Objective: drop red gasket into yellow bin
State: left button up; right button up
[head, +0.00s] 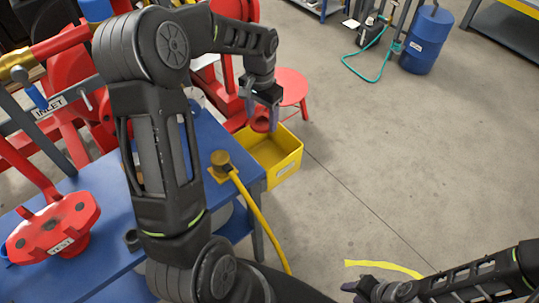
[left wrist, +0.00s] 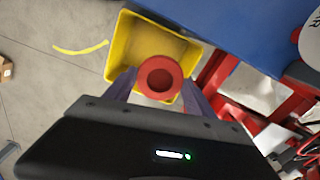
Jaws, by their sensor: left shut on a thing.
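The red gasket (head: 260,122), a thick ring, is held between the fingertips of my left gripper (head: 266,105). In the left wrist view the gasket (left wrist: 147,71) sits between the two fingers of the left gripper (left wrist: 160,85), with its hole facing the camera. The yellow bin (head: 288,164) stands open beside the blue table. In the left wrist view the gasket appears over the bin (left wrist: 122,45), which looks empty where visible. My right gripper (head: 372,289) is low at the bottom right, away from the bin; its finger opening is unclear.
A red stool (head: 291,86) stands behind the bin. A blue drum (head: 426,40) is at the back right. The floor right of the bin is mostly clear.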

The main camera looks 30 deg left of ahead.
pick_arm(q)
notch_tip(320, 180, down, 6)
jog(key=b, duration=0.4)
jog(key=shift+r, duration=0.1)
jog(key=o, duration=1.4)
jog(key=shift+o, duration=0.2)
notch_tip(320, 180, up, 8)
jog(key=shift+f, duration=0.1)
